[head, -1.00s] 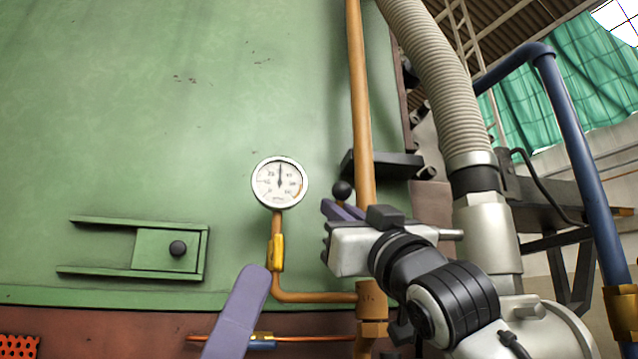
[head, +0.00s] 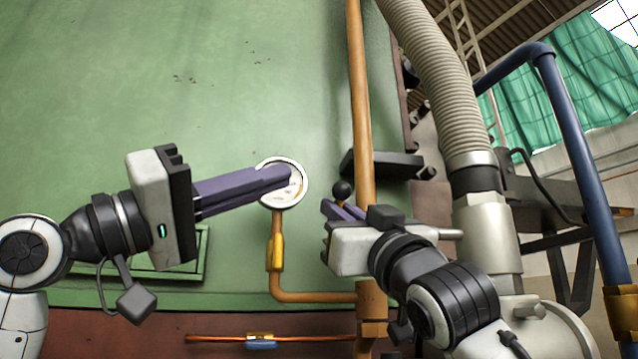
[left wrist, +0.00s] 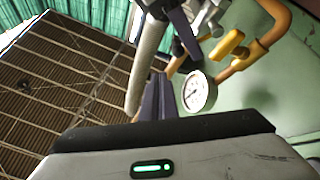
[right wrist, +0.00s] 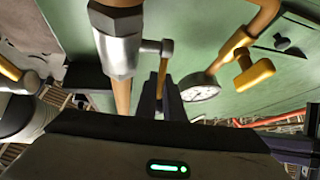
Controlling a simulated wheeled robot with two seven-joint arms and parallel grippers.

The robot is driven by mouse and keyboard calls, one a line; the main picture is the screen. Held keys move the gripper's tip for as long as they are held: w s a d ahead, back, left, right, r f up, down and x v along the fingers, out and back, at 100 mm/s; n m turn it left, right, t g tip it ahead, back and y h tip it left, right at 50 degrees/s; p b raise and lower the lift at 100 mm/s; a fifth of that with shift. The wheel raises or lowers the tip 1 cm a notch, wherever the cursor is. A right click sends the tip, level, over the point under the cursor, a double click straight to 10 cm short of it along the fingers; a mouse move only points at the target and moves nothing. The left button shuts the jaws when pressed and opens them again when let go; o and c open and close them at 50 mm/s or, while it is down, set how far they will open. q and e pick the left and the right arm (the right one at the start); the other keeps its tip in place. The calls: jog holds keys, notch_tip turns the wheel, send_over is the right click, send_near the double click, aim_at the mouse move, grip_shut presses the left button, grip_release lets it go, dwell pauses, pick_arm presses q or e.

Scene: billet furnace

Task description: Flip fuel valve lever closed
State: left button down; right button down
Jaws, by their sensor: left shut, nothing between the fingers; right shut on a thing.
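The fuel valve lever shows in the head view as a black ball knob (head: 342,190) beside the vertical orange pipe. In the right wrist view the lever (right wrist: 167,48) comes off a silver valve body (right wrist: 117,54) and runs down between my purple fingers. My right gripper (head: 338,209) is shut on the lever; its hand hides the valve body in the head view. My left gripper (head: 286,177) is shut and empty. Its fingers point right, across the front of the round pressure gauge (head: 290,192), and hide part of the dial. The gauge also shows in the left wrist view (left wrist: 198,92).
The orange pipe (head: 359,90) runs up the green furnace wall (head: 150,60). A yellow handle (head: 276,252) sits on the pipe below the gauge. A ribbed hose (head: 425,60) and a blue pipe (head: 575,140) stand to the right. A dark bracket (head: 400,165) juts out behind the pipe.

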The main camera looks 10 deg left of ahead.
pick_arm(q)
jog(key=w+d+r+n+y, duration=0.1)
jog(key=w+d+r+n, duration=0.2)
jog(key=w, duration=0.6)
jog(key=d, duration=0.2)
jog(key=shift+d+n+t+y, duration=0.3)
jog(key=shift+y, duration=0.1)
jog(key=shift+w, duration=0.1)
